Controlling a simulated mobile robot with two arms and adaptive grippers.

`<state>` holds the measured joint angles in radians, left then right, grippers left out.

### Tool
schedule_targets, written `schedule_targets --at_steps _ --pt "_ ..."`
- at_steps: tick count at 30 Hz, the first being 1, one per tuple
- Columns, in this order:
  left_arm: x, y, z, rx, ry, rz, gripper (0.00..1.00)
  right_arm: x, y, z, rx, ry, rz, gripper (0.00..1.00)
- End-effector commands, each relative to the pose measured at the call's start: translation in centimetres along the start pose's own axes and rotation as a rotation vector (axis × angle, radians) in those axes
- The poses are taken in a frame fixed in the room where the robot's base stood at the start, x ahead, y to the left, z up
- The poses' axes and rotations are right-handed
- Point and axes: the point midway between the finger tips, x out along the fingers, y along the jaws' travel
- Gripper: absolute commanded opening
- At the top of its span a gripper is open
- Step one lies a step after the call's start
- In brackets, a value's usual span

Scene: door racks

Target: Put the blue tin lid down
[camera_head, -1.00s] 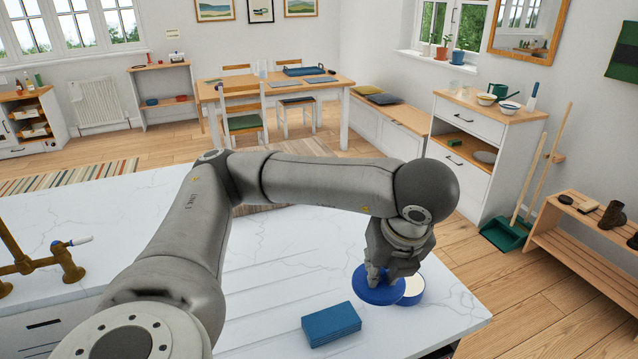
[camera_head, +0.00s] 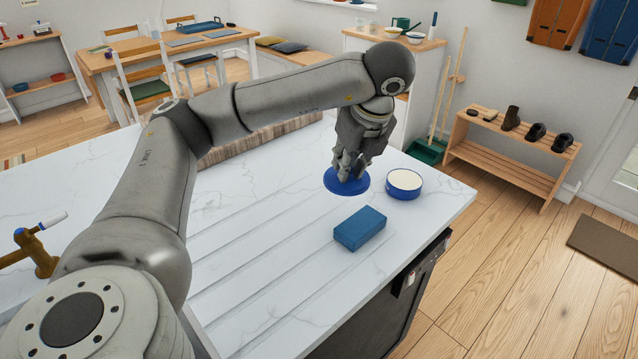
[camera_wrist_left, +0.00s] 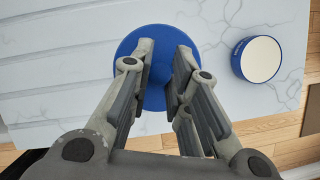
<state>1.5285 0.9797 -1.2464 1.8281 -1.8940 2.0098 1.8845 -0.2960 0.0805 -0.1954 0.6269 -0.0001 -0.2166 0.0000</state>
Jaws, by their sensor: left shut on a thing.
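The blue tin lid (camera_head: 346,182) is a flat round disc at the far part of the white counter. My left gripper (camera_head: 348,174) is above it with its fingers shut on the lid's middle. In the left wrist view the lid (camera_wrist_left: 155,112) lies beneath my left fingers (camera_wrist_left: 160,85), which hide part of it. I cannot tell whether the lid touches the counter. The open blue tin (camera_head: 404,184) with a pale inside stands to the right of the lid, apart from it; it also shows in the left wrist view (camera_wrist_left: 257,60). My right gripper is not in view.
A blue block-shaped box (camera_head: 360,229) lies on the white counter (camera_head: 290,220) nearer to me. Shallow grooves run across the counter to its left. The counter's right edge is close beyond the tin. A brass tap (camera_head: 38,250) stands at the left.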

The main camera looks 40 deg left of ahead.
Motion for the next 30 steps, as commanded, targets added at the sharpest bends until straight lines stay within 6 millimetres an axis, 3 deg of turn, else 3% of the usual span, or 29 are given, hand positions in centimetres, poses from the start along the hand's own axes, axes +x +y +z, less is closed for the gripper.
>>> schedule_targets --at_steps 1,6,9,16,25,30 --pt "1.4 0.1 0.7 -0.006 0.004 0.006 0.05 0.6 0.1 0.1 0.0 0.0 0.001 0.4" --pt "4.6 0.2 3.6 -0.005 0.005 0.007 0.05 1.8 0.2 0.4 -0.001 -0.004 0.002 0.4" --pt "5.5 0.3 5.7 -0.005 0.001 0.008 0.05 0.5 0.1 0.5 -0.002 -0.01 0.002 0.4" --pt "10.4 0.2 7.0 0.0 0.001 0.006 0.05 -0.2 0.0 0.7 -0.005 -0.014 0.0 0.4" --pt "13.4 0.2 7.9 0.0 0.0 0.006 0.05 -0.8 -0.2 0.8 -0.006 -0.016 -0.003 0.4" --pt "15.4 0.1 6.9 0.002 0.0 0.004 0.05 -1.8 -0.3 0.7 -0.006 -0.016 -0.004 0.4"
